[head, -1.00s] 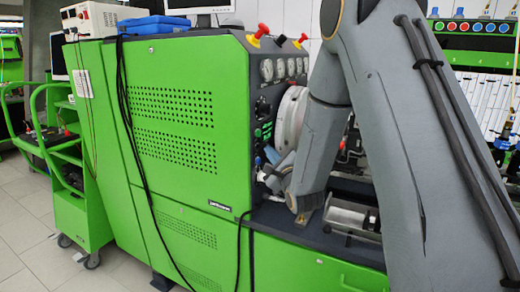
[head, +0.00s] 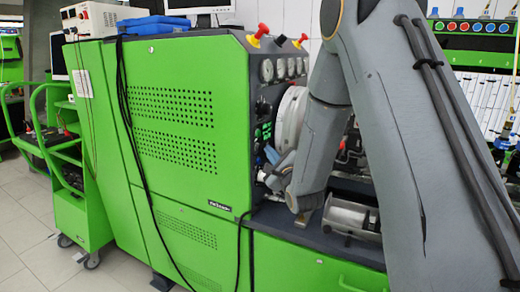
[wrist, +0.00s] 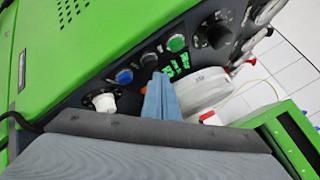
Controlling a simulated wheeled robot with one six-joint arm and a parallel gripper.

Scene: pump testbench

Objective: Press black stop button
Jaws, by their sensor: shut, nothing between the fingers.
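The black button (wrist: 149,60) sits on the dark control panel in the wrist view, between a blue button (wrist: 124,76) and a green button (wrist: 176,43). My gripper (wrist: 161,80) shows as blue fingers, shut and empty, with the tips just below the black button in the picture. I cannot tell whether the tips touch the panel. In the head view my gripper (head: 272,155) is at the panel's lower part, largely hidden by my wrist; the black button cannot be made out there.
A white knob (wrist: 103,102) and a larger black knob (wrist: 214,35) flank the buttons. A white round housing (head: 291,117) stands right of the panel. The green cabinet (head: 180,120) fills the left, with a red-yellow emergency stop (head: 261,33) on top and black cables down its side.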

